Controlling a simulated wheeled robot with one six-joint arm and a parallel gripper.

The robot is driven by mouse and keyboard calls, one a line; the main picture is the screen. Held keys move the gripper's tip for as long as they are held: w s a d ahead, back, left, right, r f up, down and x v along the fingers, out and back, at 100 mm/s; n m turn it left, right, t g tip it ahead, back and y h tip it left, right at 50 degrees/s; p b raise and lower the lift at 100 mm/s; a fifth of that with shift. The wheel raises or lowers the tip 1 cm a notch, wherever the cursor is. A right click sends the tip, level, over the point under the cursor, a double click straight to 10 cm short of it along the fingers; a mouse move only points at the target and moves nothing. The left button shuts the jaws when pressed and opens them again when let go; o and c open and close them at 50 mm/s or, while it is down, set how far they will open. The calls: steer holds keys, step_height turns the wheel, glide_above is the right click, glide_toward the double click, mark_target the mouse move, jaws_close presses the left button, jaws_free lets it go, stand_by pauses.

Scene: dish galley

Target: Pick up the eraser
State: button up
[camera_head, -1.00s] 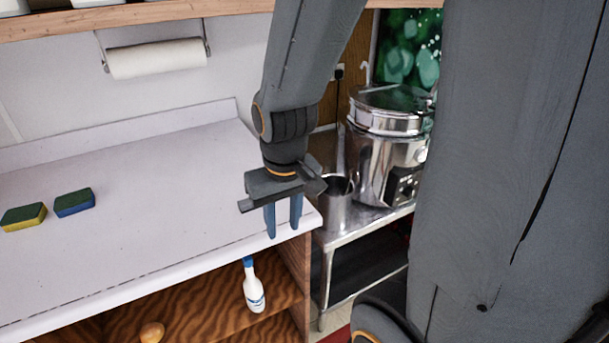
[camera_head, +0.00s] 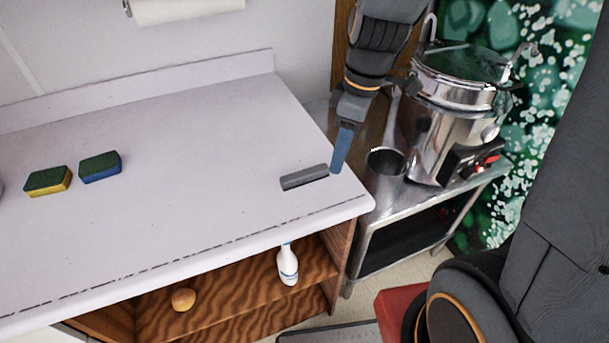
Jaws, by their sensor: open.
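A dark grey bar, which looks like the eraser (camera_head: 304,177), lies flat on the white counter near its right end. My gripper (camera_head: 339,162) points down just to the right of the bar's right end, near the counter's right edge. I see its blue fingers nearly edge-on, one behind the other. It is open and holds nothing that I can see. A small gap shows between the fingers and the bar. The fingertips look close to counter height, but their exact height is hard to tell.
Two sponges, one green and yellow (camera_head: 48,181) and one green and blue (camera_head: 100,167), lie at the left. A metal cup (camera_head: 384,168) and a steel pot (camera_head: 445,120) stand right of the counter. A white bottle (camera_head: 288,265) stands on the shelf below. The counter's middle is clear.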

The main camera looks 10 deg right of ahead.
mark_target(305, 172)
steer(key=w+a+n, duration=0.1)
steer(key=n, duration=0.1)
steer(key=w+a+n, duration=0.1)
steer(key=a+n, duration=0.1)
steer(key=n, duration=0.1)
steer(key=w+a+r+n+y, duration=0.1)
steer(key=n, duration=0.2)
steer(key=shift+a+r+g, duration=0.1)
steer(key=shift+a+g, duration=0.25)
steer(key=shift+g, duration=0.05)
steer(key=shift+s+a+f+n+p, duration=0.15)
steer(key=shift+a+f+p, duration=0.1)
steer(key=shift+f, duration=0.55)
steer(key=shift+a+f+n+p, duration=0.15)
steer(key=shift+a+f+p, duration=0.1)
steer(key=shift+f, duration=0.5)
steer(key=shift+p+x, duration=0.85)
steer(key=shift+x, duration=1.35)
jaws_close()
steer(key=a+b+v, duration=0.2)
steer(key=v, duration=0.7)
steer(key=shift+s+r, duration=0.2)
steer(key=shift+r, duration=0.4)
